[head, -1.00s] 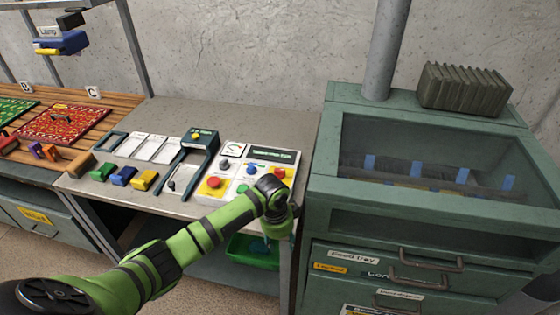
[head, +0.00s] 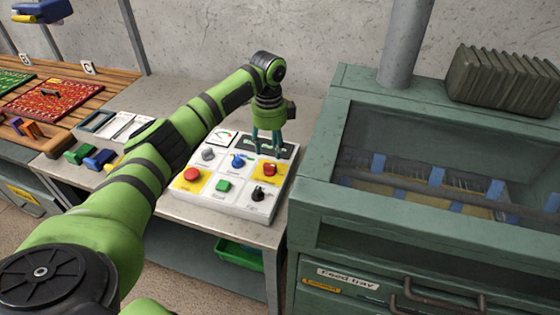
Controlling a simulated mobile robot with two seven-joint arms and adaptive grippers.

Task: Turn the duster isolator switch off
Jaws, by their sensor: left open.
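A white control panel (head: 240,204) lies on the grey bench. On its right side is a red switch on a yellow plate (head: 270,169), which looks like the isolator switch; its label is too small to read. My left gripper (head: 268,148) points down over the panel's back right, over the dark display (head: 286,150) and just behind the red switch. It is open and empty, its fingers apart. I cannot tell whether the fingertips touch the panel. My left arm covers part of the bench left of the panel. My right gripper is not in view.
Close by on the panel are a blue knob (head: 238,161), a grey knob (head: 208,153), a black knob (head: 257,194), a green button (head: 223,186) and a red button (head: 191,175). A green cabinet (head: 318,205) stands right of the bench.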

